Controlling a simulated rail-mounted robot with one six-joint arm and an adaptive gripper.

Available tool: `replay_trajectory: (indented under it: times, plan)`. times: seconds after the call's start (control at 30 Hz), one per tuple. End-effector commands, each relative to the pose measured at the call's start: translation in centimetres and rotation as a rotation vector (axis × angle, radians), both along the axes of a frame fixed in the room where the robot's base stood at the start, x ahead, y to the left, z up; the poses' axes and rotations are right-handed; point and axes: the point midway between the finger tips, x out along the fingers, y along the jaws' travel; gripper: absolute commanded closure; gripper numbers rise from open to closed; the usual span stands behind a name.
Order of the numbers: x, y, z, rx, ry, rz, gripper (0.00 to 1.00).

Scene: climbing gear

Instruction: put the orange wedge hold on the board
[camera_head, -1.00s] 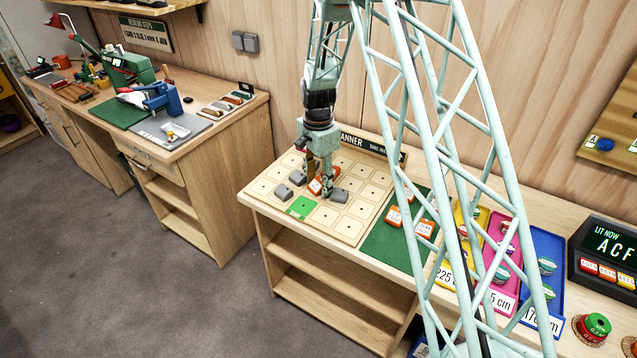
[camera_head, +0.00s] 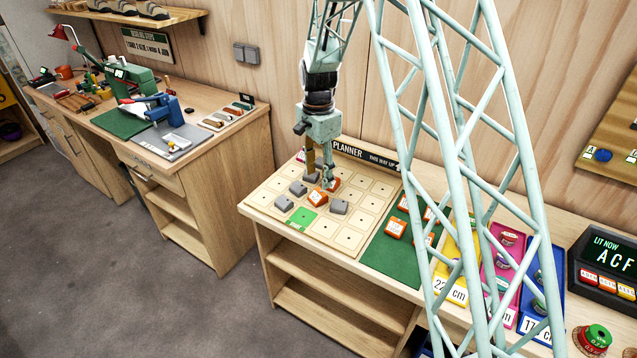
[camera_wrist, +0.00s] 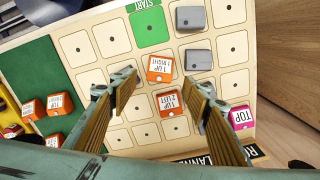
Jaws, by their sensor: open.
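The planner board (camera_head: 348,241) is a pale grid with a green start cell (camera_head: 299,219). Two orange holds lie on it: one labelled "1 UP 1 RIGHT" (camera_wrist: 160,68) and one labelled "1 UP 2 LEFT" (camera_wrist: 168,103). In the head view, the nearer orange hold (camera_head: 318,197) sits in a cell between grey holds, and the other is partly behind a finger. My gripper (camera_head: 319,181) is open and empty just above them. In the wrist view, its fingers (camera_wrist: 164,84) stand on either side of the orange holds, apart from them. Which hold is the wedge I cannot tell.
Several grey holds (camera_head: 339,207) occupy board cells. More orange holds (camera_head: 396,228) lie on a green mat (camera_head: 387,251) to the right. Coloured trays (camera_head: 508,271) stand farther right. Many cells are bare.

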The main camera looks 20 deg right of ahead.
Motion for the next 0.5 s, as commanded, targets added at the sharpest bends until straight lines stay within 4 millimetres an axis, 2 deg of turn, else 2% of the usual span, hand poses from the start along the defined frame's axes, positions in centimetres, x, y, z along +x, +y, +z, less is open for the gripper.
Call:
replay_trajectory:
  times: [0.2,0.5]
  plan:
    - [0.0,0.0,2.5,0.000,-0.001,0.000,0.56]
    - [0.0,0.0,3.6,0.000,0.000,0.000,0.56]
